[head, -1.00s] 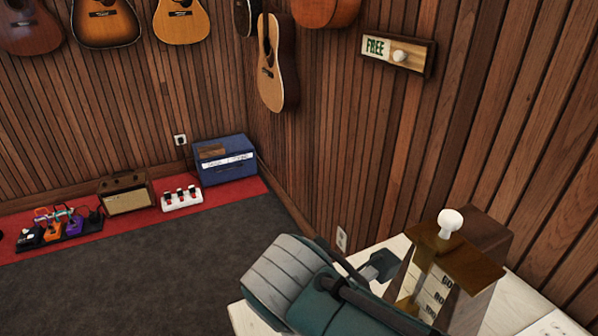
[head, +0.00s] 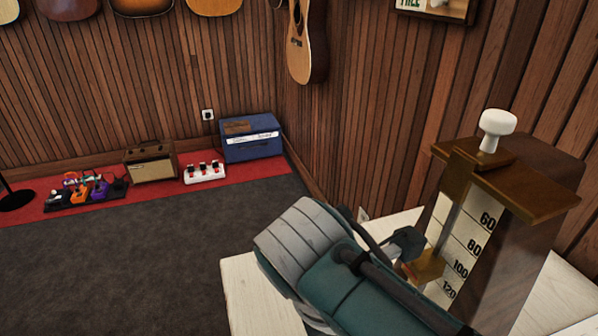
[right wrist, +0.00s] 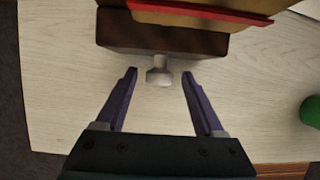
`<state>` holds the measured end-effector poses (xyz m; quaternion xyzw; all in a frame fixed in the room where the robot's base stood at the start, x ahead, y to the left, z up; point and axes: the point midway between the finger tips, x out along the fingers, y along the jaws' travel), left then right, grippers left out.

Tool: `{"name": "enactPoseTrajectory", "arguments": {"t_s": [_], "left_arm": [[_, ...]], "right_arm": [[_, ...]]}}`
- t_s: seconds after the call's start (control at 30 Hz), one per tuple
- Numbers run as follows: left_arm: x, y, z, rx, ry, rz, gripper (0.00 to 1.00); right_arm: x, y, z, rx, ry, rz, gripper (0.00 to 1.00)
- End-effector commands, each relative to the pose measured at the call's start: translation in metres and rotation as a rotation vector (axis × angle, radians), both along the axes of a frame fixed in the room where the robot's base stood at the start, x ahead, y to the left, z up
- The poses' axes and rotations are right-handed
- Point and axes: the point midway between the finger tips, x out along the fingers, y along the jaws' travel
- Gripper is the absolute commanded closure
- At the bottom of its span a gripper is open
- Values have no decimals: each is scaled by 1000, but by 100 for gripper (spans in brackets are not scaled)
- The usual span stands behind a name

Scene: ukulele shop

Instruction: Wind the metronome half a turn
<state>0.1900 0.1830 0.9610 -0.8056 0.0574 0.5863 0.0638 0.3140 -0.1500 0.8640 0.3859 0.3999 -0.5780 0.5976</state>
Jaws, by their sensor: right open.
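The metronome (head: 530,225) stands on a pale wooden table at the right of the head view. It has a dark wood body, a brass-brown top with a white knob, and a pale number scale. In the right wrist view a light metal winding key (right wrist: 159,68) sticks out from the metronome's dark wood side (right wrist: 160,38). My right gripper (right wrist: 158,73) is open, with one purple finger on each side of the key and visible gaps to both. In the head view my teal right arm hides part of the metronome's lower front. My left gripper is not in view.
The pale table (head: 245,290) is bare left of my arm. A green object (right wrist: 311,110) sits at the right edge of the wrist view. The slatted wood wall (head: 400,130) rises close behind the metronome. Amps, pedals and guitars are far off at the left.

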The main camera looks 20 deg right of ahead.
Motion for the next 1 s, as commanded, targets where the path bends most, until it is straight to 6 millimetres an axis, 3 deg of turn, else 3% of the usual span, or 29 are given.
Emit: {"name": "enactPoseTrajectory", "arguments": {"t_s": [0.27, 0.87, 1.0], "left_arm": [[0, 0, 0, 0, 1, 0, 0], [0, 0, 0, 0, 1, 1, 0], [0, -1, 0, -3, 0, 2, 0]], "right_arm": [[0, 0, 0, 0, 0, 0, 31], [0, 0, 0, 0, 0, 0, 98], [0, 0, 0, 0, 0, -1, 100]]}}
